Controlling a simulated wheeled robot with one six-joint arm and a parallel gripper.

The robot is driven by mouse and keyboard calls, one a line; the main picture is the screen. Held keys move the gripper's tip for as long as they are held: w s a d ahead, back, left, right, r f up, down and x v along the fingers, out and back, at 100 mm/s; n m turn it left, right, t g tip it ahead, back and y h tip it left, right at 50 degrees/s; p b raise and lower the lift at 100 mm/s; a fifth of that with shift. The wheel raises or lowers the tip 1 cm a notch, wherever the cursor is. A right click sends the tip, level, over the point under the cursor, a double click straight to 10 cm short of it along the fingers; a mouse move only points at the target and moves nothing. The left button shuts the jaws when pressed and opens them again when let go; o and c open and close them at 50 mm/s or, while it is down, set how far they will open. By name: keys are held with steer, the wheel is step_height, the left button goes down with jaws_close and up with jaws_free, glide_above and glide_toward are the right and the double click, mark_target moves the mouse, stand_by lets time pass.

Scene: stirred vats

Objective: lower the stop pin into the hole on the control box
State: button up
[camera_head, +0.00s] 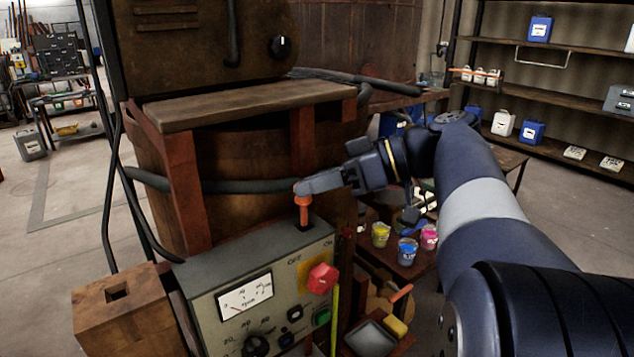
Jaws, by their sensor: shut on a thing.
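The orange stop pin (303,208) stands roughly upright over the top of the control box (245,262). My gripper (306,187) comes in from the right and is shut on the pin's upper end. The pin's lower end meets a dark patch (289,236) at the back of the box's top, which looks like the hole. I cannot tell how deep the pin sits there, or whether it only hangs just above. The box front carries a white dial, a red knob (321,279) and several smaller knobs.
A wooden block (120,312) with a square opening stands left of the box. Behind is a wooden vat (240,148) with a dark hose across it. Small paint pots (407,250) stand on a low shelf to the right. Black cables hang at left.

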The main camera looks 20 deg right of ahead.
steer(key=shift+f+b, duration=0.35)
steer(key=shift+f, duration=0.1)
steer(key=o, duration=1)
steer(key=shift+r, duration=0.1)
steer(key=shift+o, duration=0.2)
steer(key=shift+d, duration=0.1)
steer(key=p+v, duration=0.2)
steer(key=v, duration=0.8)
steer(key=shift+s+d, duration=0.15)
steer(key=shift+d, duration=0.15)
steer(key=shift+r, duration=0.1)
